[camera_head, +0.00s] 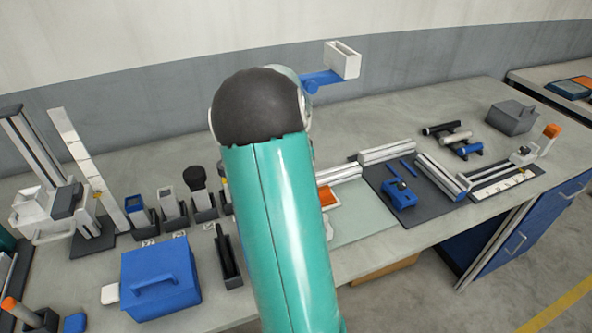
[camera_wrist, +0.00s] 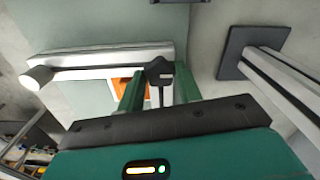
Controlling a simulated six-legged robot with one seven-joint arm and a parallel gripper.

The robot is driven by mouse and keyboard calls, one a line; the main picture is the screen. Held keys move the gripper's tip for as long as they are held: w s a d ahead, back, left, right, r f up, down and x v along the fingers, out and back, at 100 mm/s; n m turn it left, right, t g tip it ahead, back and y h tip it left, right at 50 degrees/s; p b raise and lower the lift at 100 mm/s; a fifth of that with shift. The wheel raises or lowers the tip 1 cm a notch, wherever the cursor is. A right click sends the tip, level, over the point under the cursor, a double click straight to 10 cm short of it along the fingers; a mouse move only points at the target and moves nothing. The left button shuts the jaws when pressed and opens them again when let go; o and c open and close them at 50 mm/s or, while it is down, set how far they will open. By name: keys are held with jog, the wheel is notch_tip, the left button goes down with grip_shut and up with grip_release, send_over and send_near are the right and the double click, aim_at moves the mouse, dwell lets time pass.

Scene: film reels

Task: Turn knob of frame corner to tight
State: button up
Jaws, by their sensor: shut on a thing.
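In the wrist view, the two green fingers of my gripper (camera_wrist: 158,92) stand on either side of a small dark knob (camera_wrist: 160,68) at the frame corner. They are shut on it; the exact contact is partly hidden. A light metal frame bar (camera_wrist: 100,60) runs left from the corner, ending in a pale round end. An orange piece (camera_wrist: 122,84) lies beside the left finger. In the head view, my teal arm hides the gripper and the knob; part of a metal bar (camera_head: 340,174) shows to its right.
A pale green mat (camera_head: 362,220) lies under the frame. To the right are a dark mat with a blue device (camera_head: 398,195) and more metal bars (camera_head: 440,175). A blue box (camera_head: 160,278) and several upright tools in dark holders stand left of my arm.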

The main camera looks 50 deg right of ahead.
jog(key=o, duration=1)
jog(key=shift+r, duration=0.1)
notch_tip(320, 180, up, 14)
